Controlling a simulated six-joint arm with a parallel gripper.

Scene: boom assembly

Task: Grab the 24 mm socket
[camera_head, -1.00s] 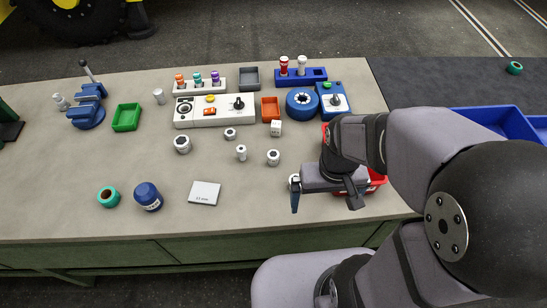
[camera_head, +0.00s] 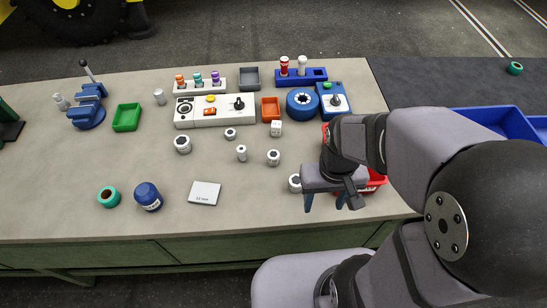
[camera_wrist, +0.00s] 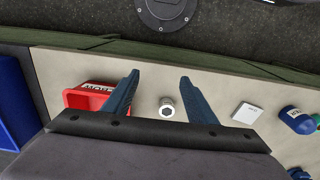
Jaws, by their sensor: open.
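Several silver sockets stand on the table, and their size marks are too small to read, so I cannot tell which is 24 mm. One socket (camera_head: 294,183) stands beside my gripper (camera_head: 323,204) in the head view, partly hidden by it. In the wrist view this socket (camera_wrist: 167,108) shows between the two blue fingers of my gripper (camera_wrist: 159,80), apart from both. My gripper is open and empty. Other sockets stand further left and back: one (camera_head: 273,158), a slimmer one (camera_head: 241,153), a short one (camera_head: 230,134) and a wide one (camera_head: 183,145).
A red bin (camera_wrist: 92,97) sits close beside my gripper. A white card (camera_head: 204,193), a blue jar (camera_head: 148,197) and a green ring (camera_head: 108,197) lie to the left. Trays and a control box (camera_head: 210,115) stand at the back. The table between card and gripper is clear.

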